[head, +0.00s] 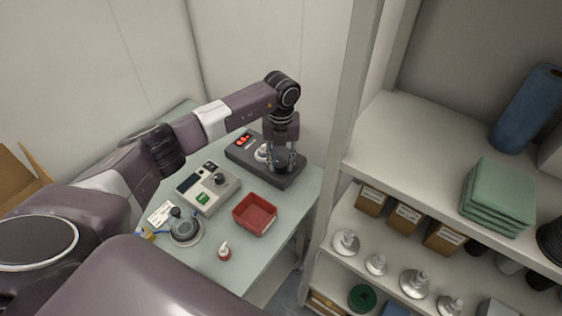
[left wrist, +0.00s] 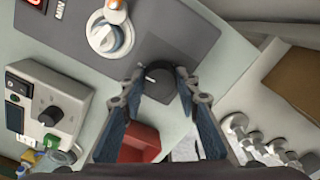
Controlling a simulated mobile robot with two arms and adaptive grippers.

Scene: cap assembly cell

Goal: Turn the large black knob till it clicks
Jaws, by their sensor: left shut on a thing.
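The large black knob (left wrist: 158,82), with a white mark on its face, sits on the dark panel box (left wrist: 190,35) in the left wrist view. My left gripper (head: 284,163) points down over the right end of this panel (head: 238,150) in the head view. In the left wrist view its two fingers lie on either side of the knob, shut on it. In the head view the gripper hides most of the knob. My right gripper is not in view.
A white dial with an orange part (left wrist: 104,36) and a red switch (head: 243,140) share the panel. A grey control box (head: 190,203), a red tray (head: 255,226), a small bottle (head: 224,253) and a round device (head: 186,230) stand nearby. A loaded shelf (head: 420,140) rises at right.

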